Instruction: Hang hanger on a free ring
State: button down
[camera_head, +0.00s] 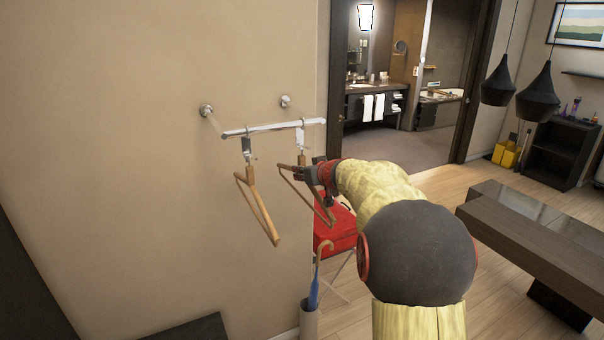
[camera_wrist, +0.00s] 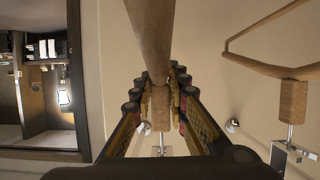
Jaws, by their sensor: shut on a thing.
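A wall rail (camera_head: 275,128) carries a left ring fitting (camera_head: 247,146) and a right ring fitting (camera_head: 300,138). One wooden hanger (camera_head: 262,215) hangs from the left fitting; its neck also shows at the right of the wrist view (camera_wrist: 293,100). My gripper (camera_head: 310,173) is shut on a second wooden hanger (camera_head: 324,211), just below the right fitting. In the wrist view the fingers (camera_wrist: 160,88) close on both sides of its neck (camera_wrist: 160,122), with the metal stem beyond. I cannot tell whether its hook is through the right ring.
Two round wall mounts (camera_head: 206,111) bear the rail. Below my gripper are a red case (camera_head: 330,232) and a stand with a blue umbrella (camera_head: 314,290). A dark bench (camera_head: 530,240) stands at the right. The wall left of the hangers is clear.

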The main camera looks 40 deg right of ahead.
dwell(0.3)
jog(key=c, duration=1.7)
grip_release()
jog(key=shift+c, duration=0.2)
jog(key=shift+o, duration=0.4)
jog(key=v, duration=1.2)
jog(key=shift+a, duration=0.1)
